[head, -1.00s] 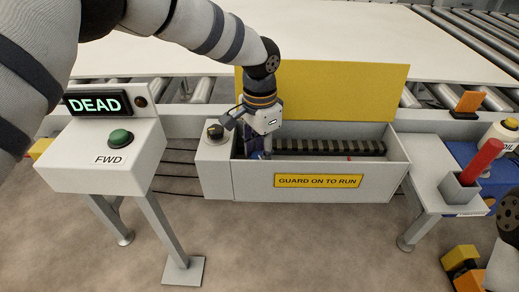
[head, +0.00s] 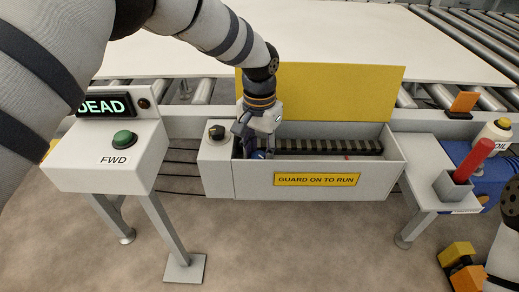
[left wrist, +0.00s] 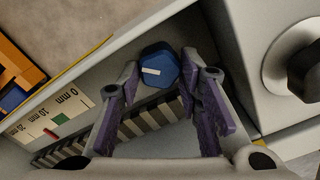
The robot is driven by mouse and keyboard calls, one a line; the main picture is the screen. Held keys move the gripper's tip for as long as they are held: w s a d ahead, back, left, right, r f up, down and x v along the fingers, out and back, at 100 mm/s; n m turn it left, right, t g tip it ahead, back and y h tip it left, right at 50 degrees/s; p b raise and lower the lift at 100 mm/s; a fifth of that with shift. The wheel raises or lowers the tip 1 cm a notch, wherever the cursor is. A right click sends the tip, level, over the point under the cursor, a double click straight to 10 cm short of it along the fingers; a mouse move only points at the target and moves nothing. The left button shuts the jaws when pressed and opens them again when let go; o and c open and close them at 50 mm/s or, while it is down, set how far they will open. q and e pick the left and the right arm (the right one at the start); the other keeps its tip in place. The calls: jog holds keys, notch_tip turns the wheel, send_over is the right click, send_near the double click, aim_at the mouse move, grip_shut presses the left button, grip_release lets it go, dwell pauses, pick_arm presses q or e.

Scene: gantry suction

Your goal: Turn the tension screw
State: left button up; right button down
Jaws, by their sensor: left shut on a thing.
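The tension screw is a blue hexagonal head (left wrist: 158,66) with a white mark, inside the grey guard box. In the left wrist view it sits between the tips of my left gripper's purple-grey fingers (left wrist: 160,76). The gripper is shut on it. The white mark lies nearly level in that view. In the head view my left gripper (head: 256,150) reaches down into the left end of the box, and mostly hides the screw. A millimetre scale (left wrist: 60,118) with a green band and a red pointer lies beside the striped belt. My right gripper is out of view.
The box (head: 370,178) has a raised yellow lid (head: 330,95) behind it. A black knob (head: 216,132) stands just left of the gripper. A panel (head: 110,160) reading DEAD has a green button. A red-handled object (head: 474,160) stands in a holder at right.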

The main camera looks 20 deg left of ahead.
aim_at(260, 154)
pick_arm(q)
jog(key=o, duration=0.9)
notch_tip(260, 154, up, 12)
jog(key=shift+f, duration=0.1)
